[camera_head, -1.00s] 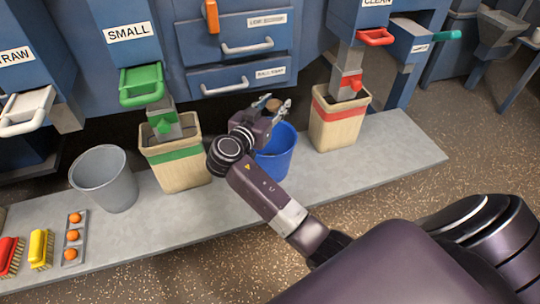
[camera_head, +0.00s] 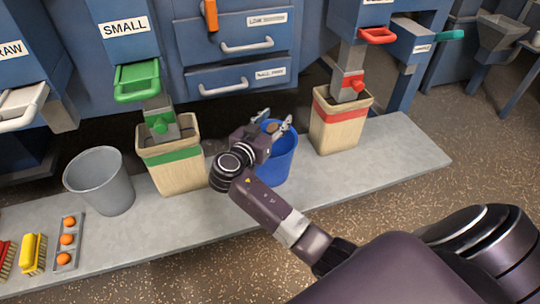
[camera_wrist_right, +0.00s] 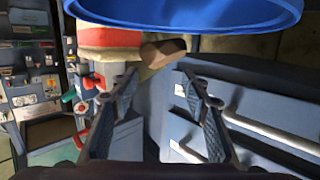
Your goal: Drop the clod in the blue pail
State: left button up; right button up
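The brown clod (camera_head: 272,127) is at the mouth of the blue pail (camera_head: 275,166), just below the fingertips of my right gripper (camera_head: 278,117). In the right wrist view, which is upside down, the clod (camera_wrist_right: 162,52) lies beyond the spread fingertips (camera_wrist_right: 160,74), with no clear contact. The pail's rim (camera_wrist_right: 190,20) is close by it. My right gripper is open above the pail. The pail stands upright on the grey platform, partly hidden by my right arm. My left gripper is not in view.
A green-banded bin (camera_head: 172,165) stands left of the pail and a red-banded bin (camera_head: 338,125) right of it. A grey bucket (camera_head: 100,180), brushes and a tray of orange balls (camera_head: 67,243) are further left. Cabinet drawers (camera_head: 235,80) are behind.

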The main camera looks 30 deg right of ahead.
jog(key=shift+o, duration=1.2)
jog(key=v, duration=1.2)
